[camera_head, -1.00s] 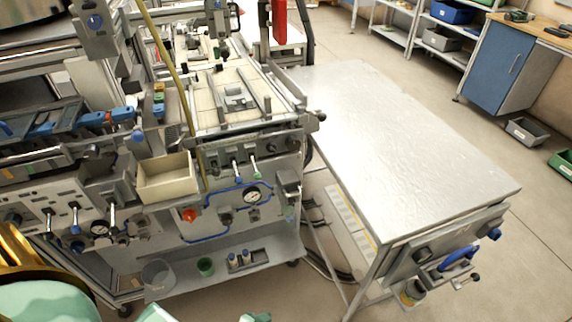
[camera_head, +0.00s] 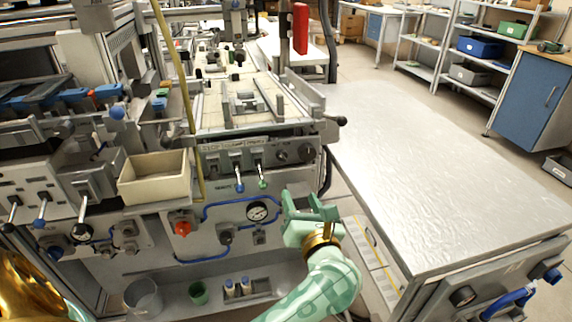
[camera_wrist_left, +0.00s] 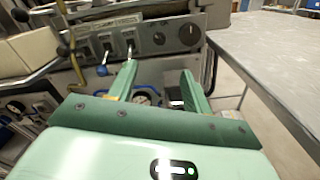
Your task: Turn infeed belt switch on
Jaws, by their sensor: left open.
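A grey control panel (camera_head: 225,150) on the front of the machine carries several toggle levers and dark round knobs. One lever has a blue tip (camera_head: 239,187) and one has a green tip (camera_head: 262,184); both hang downward. I cannot read which is the infeed belt switch. The panel (camera_wrist_left: 143,43) also shows ahead in the left wrist view, with the blue-tipped lever (camera_wrist_left: 102,71) left of the fingers. My left gripper (camera_head: 306,205) is open and empty, below and right of the levers, apart from them. In the left wrist view its fingers (camera_wrist_left: 158,76) are spread. My right gripper is not in view.
A cream bin (camera_head: 155,180) juts out left of the panel. A pressure gauge (camera_head: 257,212) and blue tubing lie below it. A red knob (camera_head: 183,228) is lower left. A metal table (camera_head: 440,165) stands to the right, its top clear.

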